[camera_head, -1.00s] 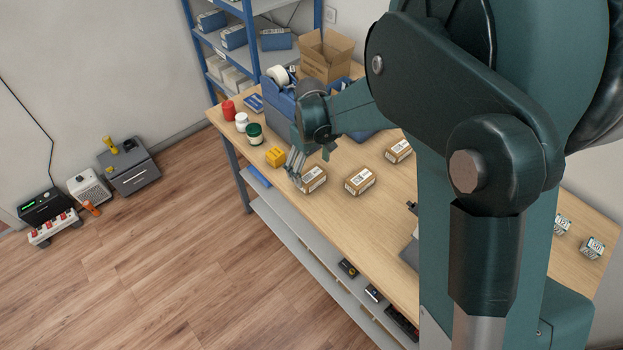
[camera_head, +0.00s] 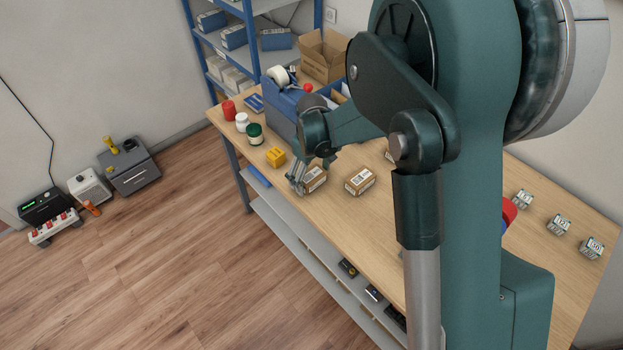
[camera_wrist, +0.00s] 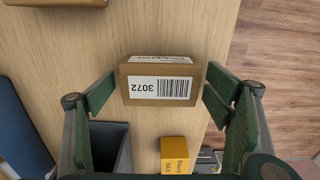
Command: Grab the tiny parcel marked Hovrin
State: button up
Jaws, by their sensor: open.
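A small brown parcel (camera_wrist: 140,93) lies between the spread fingers of my gripper (camera_wrist: 158,98) in the wrist view, with a gap on each side. Its facing label reads 3072 upside down with a barcode; the label on its other visible face is too foreshortened to read. In the head view my open gripper (camera_head: 297,177) is right at this parcel (camera_head: 315,181), near the counter's front edge. A second brown parcel (camera_head: 360,181) lies to its right. Part of another (camera_head: 389,156) shows behind my arm. I cannot read the name Hovrin on any of them.
A yellow box (camera_head: 275,156) stands left of the gripper, near a green jar (camera_head: 255,134), a white jar (camera_head: 241,122) and a red one (camera_head: 229,109). A blue tote (camera_head: 283,118) is behind. Numbered blocks (camera_head: 559,224) stand at the far right. The counter (camera_head: 330,215) is clear in front.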

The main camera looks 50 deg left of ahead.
jog(key=shift+f, duration=0.35)
dwell(0.3)
jog(key=c, duration=1.1)
